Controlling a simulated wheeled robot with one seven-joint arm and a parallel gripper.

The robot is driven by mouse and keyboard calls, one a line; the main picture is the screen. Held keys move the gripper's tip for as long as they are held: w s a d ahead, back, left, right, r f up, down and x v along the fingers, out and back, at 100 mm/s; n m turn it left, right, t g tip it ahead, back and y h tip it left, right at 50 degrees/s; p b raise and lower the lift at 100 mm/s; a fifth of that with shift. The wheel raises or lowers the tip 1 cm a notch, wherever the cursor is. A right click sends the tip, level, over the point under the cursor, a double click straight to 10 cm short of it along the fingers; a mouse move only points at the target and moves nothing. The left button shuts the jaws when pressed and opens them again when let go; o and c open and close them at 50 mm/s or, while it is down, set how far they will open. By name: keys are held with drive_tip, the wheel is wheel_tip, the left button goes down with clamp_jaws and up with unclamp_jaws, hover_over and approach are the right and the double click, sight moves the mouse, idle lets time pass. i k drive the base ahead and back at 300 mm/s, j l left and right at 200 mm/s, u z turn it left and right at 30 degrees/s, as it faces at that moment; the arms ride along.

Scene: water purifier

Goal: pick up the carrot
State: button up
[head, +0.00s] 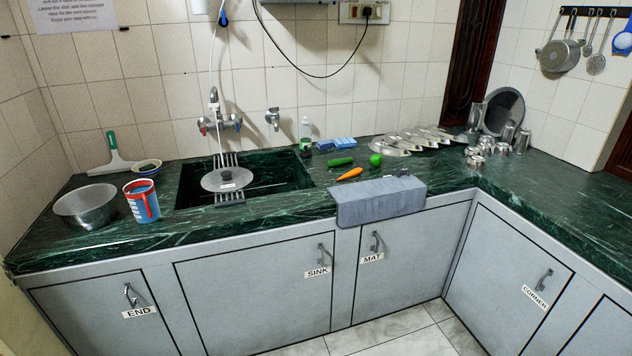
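The orange carrot (350,174) lies on the dark green marble counter (270,222), right of the sink and just behind the grey mat. A green cucumber-like vegetable (340,161) lies just behind it. A round green fruit or vegetable (376,160) sits to its right. My gripper is not in view.
A grey mat (378,203) hangs over the counter's front edge. The sink (195,187) has a rack and a round lid (226,179) over it. A metal bowl (86,206) and a blue-and-red container (142,201) stand left. Metal dishes (405,144) stand back right.

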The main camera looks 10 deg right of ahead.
sight(357, 171)
drive_tip(key=i+z, duration=0.15)
drive_tip(key=i, duration=0.3)
drive_tip(key=i+j+z, duration=0.2)
drive_tip(key=i, duration=0.2)
drive_tip(key=i+j+z, duration=0.15)
drive_tip(key=i+j, duration=0.15)
drive_tip(key=i+j+z, duration=0.1)
drive_tip(key=i+j, duration=0.25)
drive_tip(key=i+j+z, duration=0.15)
drive_tip(key=i+j, duration=0.2)
drive_tip(key=i+j+z, duration=0.15)
drive_tip(key=j, duration=0.35)
drive_tip(key=i+j+z, duration=0.15)
drive_tip(key=i+j, duration=0.25)
drive_tip(key=j, duration=0.1)
